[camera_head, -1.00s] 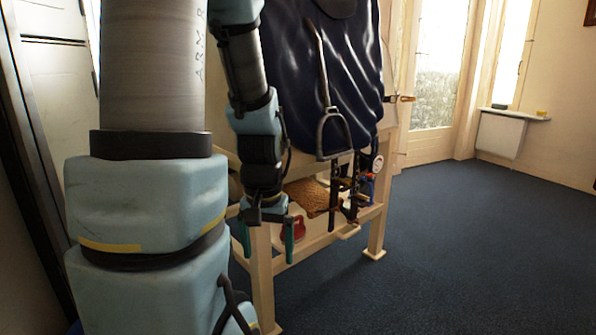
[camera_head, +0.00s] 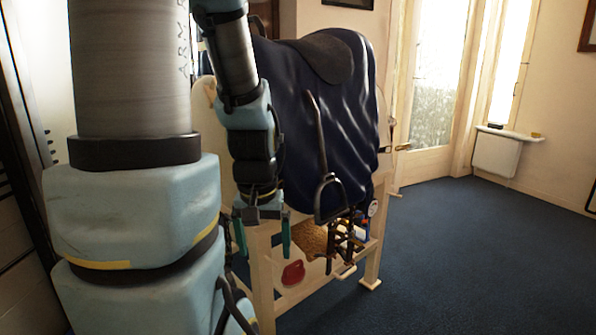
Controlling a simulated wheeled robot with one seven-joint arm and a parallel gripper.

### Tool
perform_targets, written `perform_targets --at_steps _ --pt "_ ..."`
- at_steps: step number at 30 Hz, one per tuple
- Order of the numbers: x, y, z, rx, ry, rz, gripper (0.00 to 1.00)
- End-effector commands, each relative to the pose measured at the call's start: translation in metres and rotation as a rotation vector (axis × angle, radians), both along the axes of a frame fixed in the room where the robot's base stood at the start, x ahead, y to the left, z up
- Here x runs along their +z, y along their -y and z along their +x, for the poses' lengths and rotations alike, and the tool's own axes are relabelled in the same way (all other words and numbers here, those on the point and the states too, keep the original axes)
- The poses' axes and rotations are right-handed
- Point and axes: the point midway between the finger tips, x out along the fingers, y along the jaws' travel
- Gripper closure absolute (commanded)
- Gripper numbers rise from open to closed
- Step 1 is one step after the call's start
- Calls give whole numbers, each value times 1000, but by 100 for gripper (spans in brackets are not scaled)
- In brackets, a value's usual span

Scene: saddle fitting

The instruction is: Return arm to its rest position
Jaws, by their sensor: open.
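My gripper (camera_head: 264,236) hangs pointing down at the left end of the wooden saddle stand (camera_head: 262,289). Its two green fingers are apart and nothing shows between them. The dark saddle (camera_head: 328,55) sits on top of the stand over a dark blue cloth (camera_head: 290,100). A stirrup (camera_head: 330,198) hangs on its strap at the near side of the cloth, to the right of my gripper and apart from it. My arm covers the left part of the stand.
The stand's lower shelf holds a red item (camera_head: 292,273), a brown woven item (camera_head: 308,240) and several dark straps (camera_head: 346,241). Open blue carpet (camera_head: 460,260) lies to the right. A glazed door (camera_head: 435,85) and a white radiator (camera_head: 496,153) stand at the back.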

Motion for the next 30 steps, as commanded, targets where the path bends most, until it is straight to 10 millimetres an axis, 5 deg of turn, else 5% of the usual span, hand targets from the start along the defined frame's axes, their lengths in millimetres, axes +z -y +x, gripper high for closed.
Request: perform_targets --at_steps 1,3,15,30 --pt "30 0 0 0 0 0 5" --pt "49 0 0 0 0 0 5" --pt "146 0 0 0 0 0 5" --pt "158 0 0 0 0 0 5"
